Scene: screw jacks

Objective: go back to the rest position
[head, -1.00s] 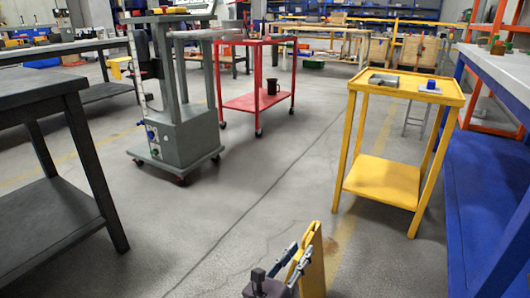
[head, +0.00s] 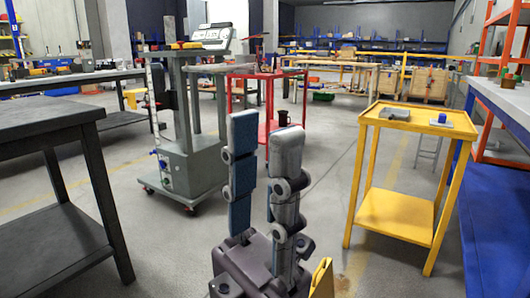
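My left gripper (head: 265,128) stands upright at the lower middle of the head view, with its dark base at the bottom edge. Its two grey fingers with blue pads point up and are apart, with nothing between them. My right gripper is not in view. The task names no object.
A yellow trolley (head: 398,215) with small parts on top stands to the right. A blue bench (head: 490,215) is at the right edge, a dark table (head: 45,118) at the left. A red trolley (head: 268,140) stands behind my gripper. A yellow piece (head: 322,280) shows at the bottom edge, partly cut off.

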